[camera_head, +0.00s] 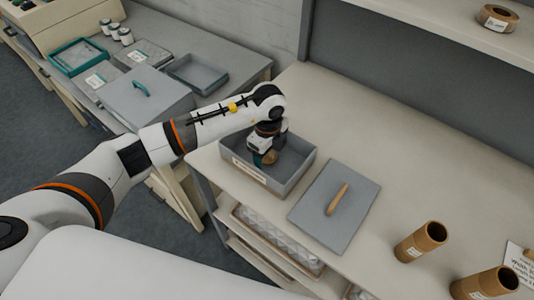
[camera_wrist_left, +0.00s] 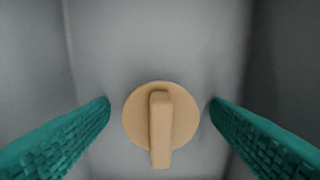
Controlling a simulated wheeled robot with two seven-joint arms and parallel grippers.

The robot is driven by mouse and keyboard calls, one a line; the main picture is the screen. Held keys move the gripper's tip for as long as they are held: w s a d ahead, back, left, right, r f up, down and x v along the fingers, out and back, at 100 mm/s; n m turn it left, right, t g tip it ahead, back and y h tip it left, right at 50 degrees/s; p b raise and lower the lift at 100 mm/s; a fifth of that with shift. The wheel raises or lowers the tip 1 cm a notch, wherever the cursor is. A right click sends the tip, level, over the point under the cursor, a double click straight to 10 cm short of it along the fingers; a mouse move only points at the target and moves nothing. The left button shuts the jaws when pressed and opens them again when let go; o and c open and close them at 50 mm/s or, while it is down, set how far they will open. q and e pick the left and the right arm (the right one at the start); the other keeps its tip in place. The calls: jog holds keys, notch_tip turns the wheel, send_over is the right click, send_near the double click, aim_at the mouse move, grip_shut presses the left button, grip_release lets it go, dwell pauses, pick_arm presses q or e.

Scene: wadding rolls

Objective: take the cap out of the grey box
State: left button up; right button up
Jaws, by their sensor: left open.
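The grey box (camera_head: 240,180) stands open near the left end of the beige table, with a white label on its front. The tan cap (camera_head: 270,157) lies on the box floor. In the left wrist view the cap (camera_wrist_left: 133,117) is a round disc with a raised bar handle. My left gripper (camera_head: 262,158) reaches down into the box, over the cap. In the left wrist view its teal fingers (camera_wrist_left: 160,104) are open, one on each side of the cap, with a gap on both sides. My right gripper is not in view.
A grey lid (camera_head: 322,220) with a wooden handle lies just right of the box. A shelf (camera_head: 440,35) at the back carries another roll (camera_head: 497,18). A side table (camera_head: 215,95) at left holds trays.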

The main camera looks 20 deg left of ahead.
pick_arm(q)
jog(key=c, duration=1)
jog(key=shift+r, duration=0.1)
